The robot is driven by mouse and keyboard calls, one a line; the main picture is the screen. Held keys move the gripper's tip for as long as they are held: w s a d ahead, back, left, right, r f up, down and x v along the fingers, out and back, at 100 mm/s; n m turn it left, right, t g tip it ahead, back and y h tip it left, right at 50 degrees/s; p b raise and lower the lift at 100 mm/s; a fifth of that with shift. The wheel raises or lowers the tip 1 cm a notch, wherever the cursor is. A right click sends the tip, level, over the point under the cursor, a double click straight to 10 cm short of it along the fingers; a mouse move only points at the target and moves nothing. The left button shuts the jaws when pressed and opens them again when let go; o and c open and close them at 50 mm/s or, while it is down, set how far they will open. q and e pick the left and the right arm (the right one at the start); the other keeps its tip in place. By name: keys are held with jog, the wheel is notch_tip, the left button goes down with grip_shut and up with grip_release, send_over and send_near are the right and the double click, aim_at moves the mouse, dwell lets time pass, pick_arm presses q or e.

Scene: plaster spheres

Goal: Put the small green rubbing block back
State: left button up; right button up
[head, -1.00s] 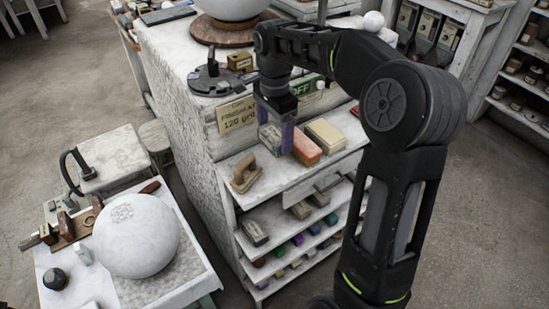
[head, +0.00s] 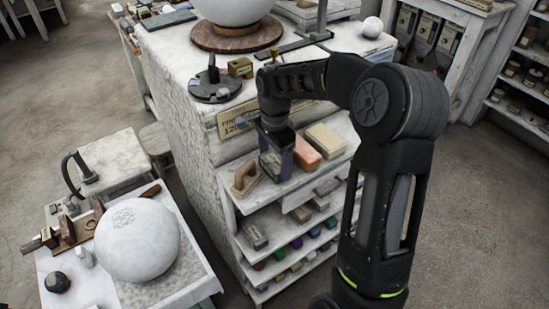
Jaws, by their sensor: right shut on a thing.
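My right gripper (head: 277,157) reaches down over the top shelf of the white rack (head: 240,207), at the left end of a row of blocks. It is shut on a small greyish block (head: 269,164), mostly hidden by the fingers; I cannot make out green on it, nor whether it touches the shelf. An orange block (head: 303,158) and a cream block (head: 325,140) lie to its right. My left gripper is not in view.
A wooden float (head: 246,179) lies left of the gripper on the top shelf. The white worktop above holds a dark round stand (head: 215,88) and a turntable (head: 236,36) under a big sphere. A side table with a plaster sphere (head: 137,240) stands at left.

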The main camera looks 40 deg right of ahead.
aim_at(275, 161)
jog(key=shift+f, duration=0.1)
jog(key=o, duration=1.9)
jog(key=shift+o, duration=0.2)
notch_tip(275, 161, up, 12)
jog(key=b, duration=0.1)
